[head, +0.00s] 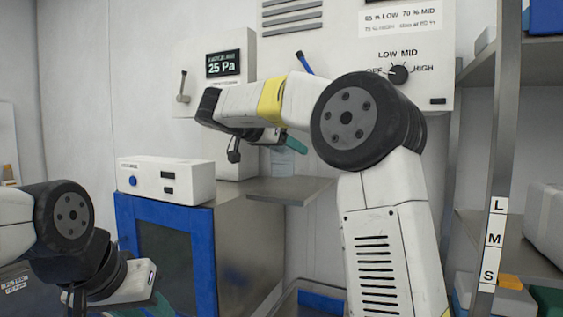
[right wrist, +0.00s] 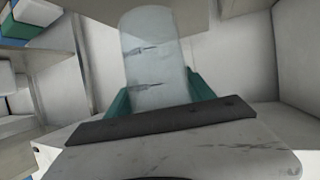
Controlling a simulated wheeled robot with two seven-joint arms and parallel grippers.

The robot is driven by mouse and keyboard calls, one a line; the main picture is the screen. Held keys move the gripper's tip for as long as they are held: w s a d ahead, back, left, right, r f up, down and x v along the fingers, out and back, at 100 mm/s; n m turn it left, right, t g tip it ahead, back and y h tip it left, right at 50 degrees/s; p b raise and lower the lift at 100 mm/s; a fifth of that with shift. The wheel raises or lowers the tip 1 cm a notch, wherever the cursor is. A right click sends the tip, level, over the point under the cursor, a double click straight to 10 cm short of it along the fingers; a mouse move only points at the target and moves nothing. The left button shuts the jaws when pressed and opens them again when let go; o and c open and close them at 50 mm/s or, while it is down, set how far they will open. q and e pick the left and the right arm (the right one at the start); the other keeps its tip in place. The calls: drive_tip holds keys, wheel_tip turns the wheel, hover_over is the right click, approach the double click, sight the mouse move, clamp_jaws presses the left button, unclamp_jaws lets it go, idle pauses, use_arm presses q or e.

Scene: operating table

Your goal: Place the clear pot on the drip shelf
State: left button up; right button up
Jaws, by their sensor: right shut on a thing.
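The clear pot (right wrist: 155,50) is a see-through cylinder with dark marks on its side. In the right wrist view it stands between the teal fingers of my right gripper (right wrist: 160,95), which is shut on it. In the head view the pot (head: 282,162) shows faintly below the right gripper (head: 290,143), above a grey metal shelf (head: 300,188) that looks like the drip shelf. I cannot tell whether the pot touches the shelf. My left gripper (head: 160,305) is low at the left, cut off by the frame edge; its jaw opening is unclear.
A white box (head: 165,178) sits on a blue-framed cabinet (head: 210,240) left of the shelf. A wall panel with a knob (head: 398,74) is behind my right arm. A metal rack (head: 490,150) with shelves stands at right. The shelf's right part looks clear.

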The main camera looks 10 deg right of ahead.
sight(273, 152)
drive_tip(key=shift+w+d+f, duration=0.1)
drive_tip(key=shift+d+f, duration=0.05)
drive_tip(key=shift+f, duration=0.75)
drive_tip(key=shift+w+d+f, duration=0.1)
drive_tip(key=shift+d+f, duration=0.05)
drive_tip(key=shift+f, duration=0.7)
drive_tip(key=shift+f, duration=0.1)
drive_tip(key=o, duration=1.5)
drive_tip(key=shift+a, duration=0.15)
drive_tip(key=v, duration=1.2)
